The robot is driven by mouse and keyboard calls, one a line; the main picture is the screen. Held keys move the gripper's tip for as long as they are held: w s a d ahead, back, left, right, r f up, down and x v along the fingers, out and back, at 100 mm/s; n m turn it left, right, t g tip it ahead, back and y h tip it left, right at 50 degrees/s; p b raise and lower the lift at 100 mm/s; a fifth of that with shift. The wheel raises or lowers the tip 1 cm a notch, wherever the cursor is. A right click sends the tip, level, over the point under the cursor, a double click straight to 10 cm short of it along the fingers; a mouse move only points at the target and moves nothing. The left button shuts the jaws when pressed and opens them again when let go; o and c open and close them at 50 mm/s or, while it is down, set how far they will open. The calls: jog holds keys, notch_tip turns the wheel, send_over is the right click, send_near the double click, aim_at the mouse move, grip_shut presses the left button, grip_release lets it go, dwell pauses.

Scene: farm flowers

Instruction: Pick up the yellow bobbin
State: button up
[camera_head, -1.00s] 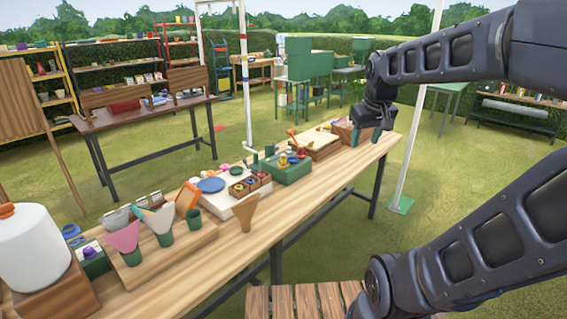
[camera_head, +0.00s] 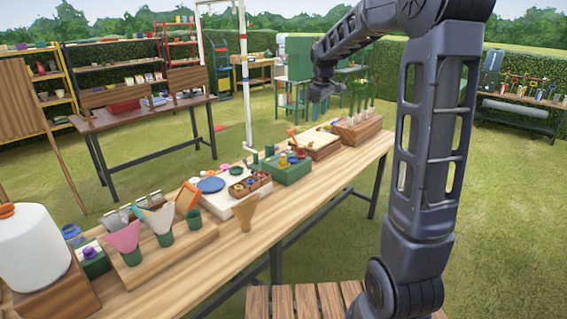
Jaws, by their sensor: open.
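A small yellow piece (camera_head: 284,161), possibly the yellow bobbin, sits among red and blue pieces on a green box (camera_head: 290,175) on the long wooden table. Smaller yellow spots also show in a wooden compartment box (camera_head: 250,186) left of it. All are too small to tell their exact shape. My gripper (camera_head: 319,97) is open, raised above the far part of the table, above and to the right of the green box. It looks empty and is apart from the pieces.
A wooden block with green-stemmed plants (camera_head: 357,130) and a pale-topped tray (camera_head: 318,142) stand at the table's far end. A brown cone (camera_head: 240,213), cups with cones and a white tank (camera_head: 30,248) stand nearer. A white post frame (camera_head: 246,90) rises behind the table.

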jog(key=w+a+f+n+g, duration=0.1)
jog(key=w+a+f+n, duration=0.1)
jog(key=w+a+f, duration=0.3)
jog(key=w+f+n, duration=0.1)
jog(key=w+f, duration=0.1)
jog(key=w, duration=0.4)
jog(key=n+g, duration=0.1)
jog(key=n, duration=0.3)
send_near(284, 155)
jog(key=shift+s, duration=0.2)
jog(key=shift+w+a+f+n, duration=0.15)
jog(key=shift+w+f+n, duration=0.15)
jog(key=shift+f, duration=0.2)
notch_tip(284, 155, down, 11)
jog(key=shift+w+r, duration=0.15)
jog(key=c, duration=1)
